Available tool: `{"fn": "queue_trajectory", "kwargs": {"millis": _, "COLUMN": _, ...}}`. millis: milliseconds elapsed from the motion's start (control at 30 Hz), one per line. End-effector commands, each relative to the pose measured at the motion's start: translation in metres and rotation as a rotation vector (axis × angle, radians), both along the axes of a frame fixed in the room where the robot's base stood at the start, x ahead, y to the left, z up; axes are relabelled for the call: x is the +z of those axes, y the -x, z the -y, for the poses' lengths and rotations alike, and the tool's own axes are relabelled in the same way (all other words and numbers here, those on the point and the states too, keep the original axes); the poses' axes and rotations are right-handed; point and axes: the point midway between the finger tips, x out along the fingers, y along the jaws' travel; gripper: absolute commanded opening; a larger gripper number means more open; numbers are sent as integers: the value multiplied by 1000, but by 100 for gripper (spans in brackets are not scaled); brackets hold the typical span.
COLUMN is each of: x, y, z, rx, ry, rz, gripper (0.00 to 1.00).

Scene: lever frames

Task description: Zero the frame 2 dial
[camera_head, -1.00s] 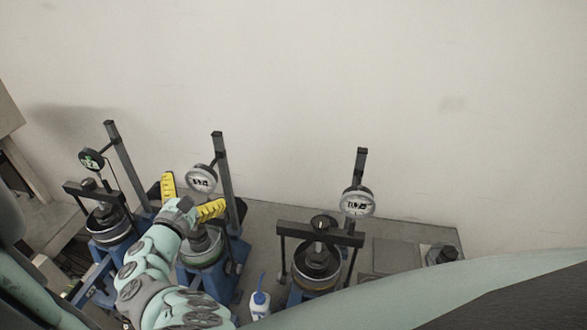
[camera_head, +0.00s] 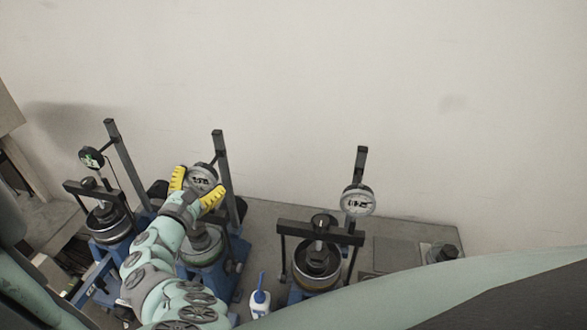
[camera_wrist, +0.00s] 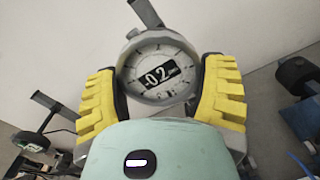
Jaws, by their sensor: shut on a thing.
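The middle lever frame's dial (camera_head: 203,176) is a round grey gauge on a dark upright post (camera_head: 223,165). In the wrist view the dial (camera_wrist: 158,72) faces me, with a black window showing white digits, partly legible as "02". My gripper (camera_head: 198,186) has yellow ribbed fingers, one on each side of the dial. In the wrist view my gripper (camera_wrist: 160,90) is shut on the dial's rim, which sits between the two fingers. No frame number is readable.
The left frame has a small dark dial (camera_head: 91,158); the right frame has a grey dial (camera_head: 357,200). A white bottle with a blue top (camera_head: 260,298) stands between the middle and right frames. Grey bench top (camera_head: 270,215) shows behind, against a plain wall.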

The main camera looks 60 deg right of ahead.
Motion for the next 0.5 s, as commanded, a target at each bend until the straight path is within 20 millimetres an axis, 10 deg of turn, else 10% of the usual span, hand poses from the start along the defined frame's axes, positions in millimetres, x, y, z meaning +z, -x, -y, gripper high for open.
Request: {"fn": "queue_trajectory", "kwargs": {"millis": 500, "x": 1, "y": 0, "z": 0, "rx": 0, "ry": 25, "rz": -60, "gripper": 36}}
